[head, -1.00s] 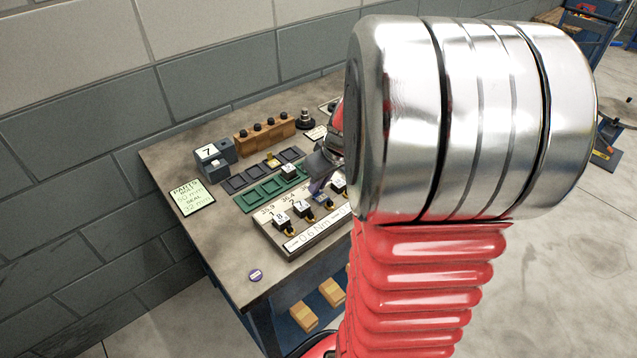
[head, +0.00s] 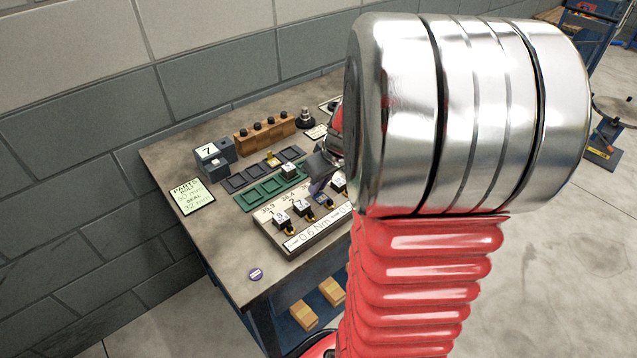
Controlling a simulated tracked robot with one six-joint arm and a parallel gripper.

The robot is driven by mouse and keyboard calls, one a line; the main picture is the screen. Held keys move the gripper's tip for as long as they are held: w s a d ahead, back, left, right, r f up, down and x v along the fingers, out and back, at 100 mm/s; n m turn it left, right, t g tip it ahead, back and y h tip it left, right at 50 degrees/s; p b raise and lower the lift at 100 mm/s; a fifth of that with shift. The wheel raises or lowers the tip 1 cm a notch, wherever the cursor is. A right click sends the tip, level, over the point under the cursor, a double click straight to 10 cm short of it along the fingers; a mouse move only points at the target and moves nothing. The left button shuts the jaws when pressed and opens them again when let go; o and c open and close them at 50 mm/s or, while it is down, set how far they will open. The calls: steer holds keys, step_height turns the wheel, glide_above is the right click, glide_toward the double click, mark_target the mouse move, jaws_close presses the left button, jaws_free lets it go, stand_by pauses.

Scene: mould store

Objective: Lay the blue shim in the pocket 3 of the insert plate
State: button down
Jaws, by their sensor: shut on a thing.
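My gripper (head: 317,184) is partly hidden behind my own large wrist. Its grey body hangs over the right part of the fixtures on the bench. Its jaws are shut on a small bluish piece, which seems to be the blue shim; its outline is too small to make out. The green plate with a row of pockets (head: 249,200) lies just left of the gripper. A dark plate with similar pockets (head: 235,184) lies behind it. I cannot tell which is the insert plate, and no pocket number is legible. Whether the gripped piece touches anything is hidden.
A beige block (head: 272,237) with numbered white-topped pieces and a "0.6 Nm" label stands in front. Behind are a grey block marked 7 (head: 209,152) and a wooden rack with black knobs (head: 262,134). The bench's front left (head: 232,250) is mostly clear.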

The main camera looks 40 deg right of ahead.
steer(key=shift+f, duration=0.4)
steer(key=c, duration=1.7)
jaws_free()
steer(key=shift+c, duration=0.2)
steer(key=c, duration=0.3)
steer(key=shift+c, duration=0.2)
steer(key=shift+r, duration=0.85)
steer(key=shift+r, duration=2.9)
